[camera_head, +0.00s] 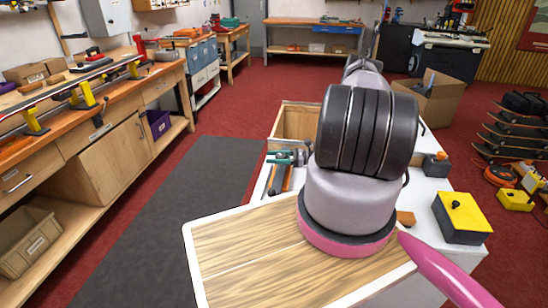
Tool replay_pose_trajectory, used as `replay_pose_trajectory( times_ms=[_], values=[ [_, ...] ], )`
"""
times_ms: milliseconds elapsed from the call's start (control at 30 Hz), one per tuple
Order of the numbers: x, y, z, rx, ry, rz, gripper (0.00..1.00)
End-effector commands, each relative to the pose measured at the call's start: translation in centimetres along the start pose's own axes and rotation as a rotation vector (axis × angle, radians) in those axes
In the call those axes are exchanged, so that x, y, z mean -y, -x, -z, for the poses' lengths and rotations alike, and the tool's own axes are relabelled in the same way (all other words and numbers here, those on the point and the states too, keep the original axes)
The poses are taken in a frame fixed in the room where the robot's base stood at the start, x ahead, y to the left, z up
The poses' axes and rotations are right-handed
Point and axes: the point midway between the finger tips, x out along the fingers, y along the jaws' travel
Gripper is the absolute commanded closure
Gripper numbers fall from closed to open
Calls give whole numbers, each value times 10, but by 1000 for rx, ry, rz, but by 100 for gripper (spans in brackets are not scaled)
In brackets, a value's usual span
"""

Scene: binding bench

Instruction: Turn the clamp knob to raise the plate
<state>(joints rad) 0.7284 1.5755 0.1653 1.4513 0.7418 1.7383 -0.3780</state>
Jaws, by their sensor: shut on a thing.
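My arm fills the middle of the view and reaches away from me. Its thick dark joint hides what lies behind it, and my gripper does not show. I cannot make out a clamp with a plate for certain. A yellow-topped dark block with a small black knob (462,218) sits on the right of the white bench top (425,185). A smaller grey block with an orange top (436,165) stands behind it. I cannot tell whether either belongs to the clamp.
A wooden box (297,122) and a teal tool (285,157) are left of my arm. A cardboard box (432,100) stands behind it. A long workbench (90,130) runs along the left. The dark floor mat (185,205) between is clear.

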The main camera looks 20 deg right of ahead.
Motion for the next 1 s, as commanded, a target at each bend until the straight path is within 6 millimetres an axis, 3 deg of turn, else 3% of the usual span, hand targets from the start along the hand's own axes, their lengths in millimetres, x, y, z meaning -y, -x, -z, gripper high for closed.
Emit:
replay_pose_trajectory(
  times_ms=[333, 800, 833, 900, 1000],
  values=[
    [-6, 2, 4, -7, 0, -126, 97],
    [-6, 2, 4, -7, -1, -142, 97],
    [-6, 2, 4, -7, -1, -142, 38],
    [-6, 2, 4, -6, -1, -141, 12],
    [-6, 1, 2, -5, -1, -141, 12]
  ],
)
